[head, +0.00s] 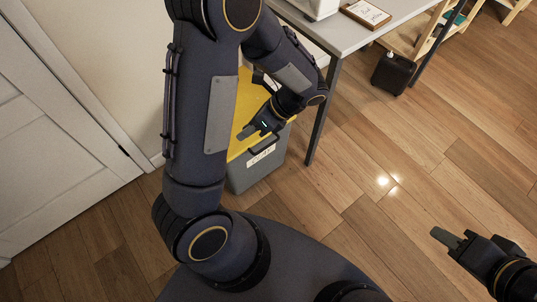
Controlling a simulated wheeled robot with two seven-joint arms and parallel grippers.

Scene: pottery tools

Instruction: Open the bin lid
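The bin (256,170) is a grey box with a white label on its front, standing on the floor beside the table. Its yellow lid (241,117) lies over the top and looks closed. My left arm hides much of the lid and the bin's left side. My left gripper (248,132) is over the front part of the lid, near a dark grey handle-like part at the front edge. I cannot tell if it touches the lid or how far its fingers are apart. My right gripper (441,237) is low at the right, away from the bin, with nothing visible in it.
A grey table (345,38) stands behind and right of the bin, its leg (323,115) close to the bin's right side. A white door (62,150) and wall are on the left. A black box (393,73) sits farther back. The wooden floor at right is clear.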

